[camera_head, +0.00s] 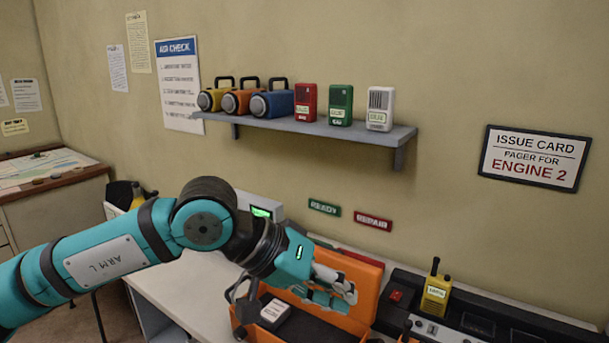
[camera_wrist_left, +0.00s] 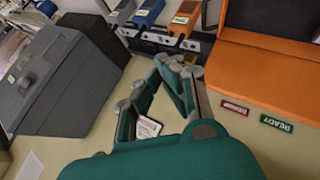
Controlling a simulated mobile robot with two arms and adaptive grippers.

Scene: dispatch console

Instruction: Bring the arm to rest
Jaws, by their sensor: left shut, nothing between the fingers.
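My left arm (camera_head: 110,262), teal with dark joints and marked "ARM L", reaches in from the left in the head view. Its gripper (camera_head: 345,290) is shut and empty, in front of the open orange case (camera_head: 362,290). In the left wrist view the gripper (camera_wrist_left: 168,65) shows its grey-tipped fingers, with a small white labelled item (camera_wrist_left: 148,127) visible between the finger links. In the head view a white labelled item (camera_head: 274,311) lies in the case, below the gripper. The gripper hides part of the case. My right gripper is not in view.
A wall shelf (camera_head: 300,128) holds three lanterns and red, green and white pagers. A yellow radio (camera_head: 436,296) stands on the dark console (camera_head: 480,321) at right. READY (camera_head: 324,207) and REPAIR (camera_head: 373,221) signs are behind the arm. The desk's left part (camera_head: 180,284) is clear.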

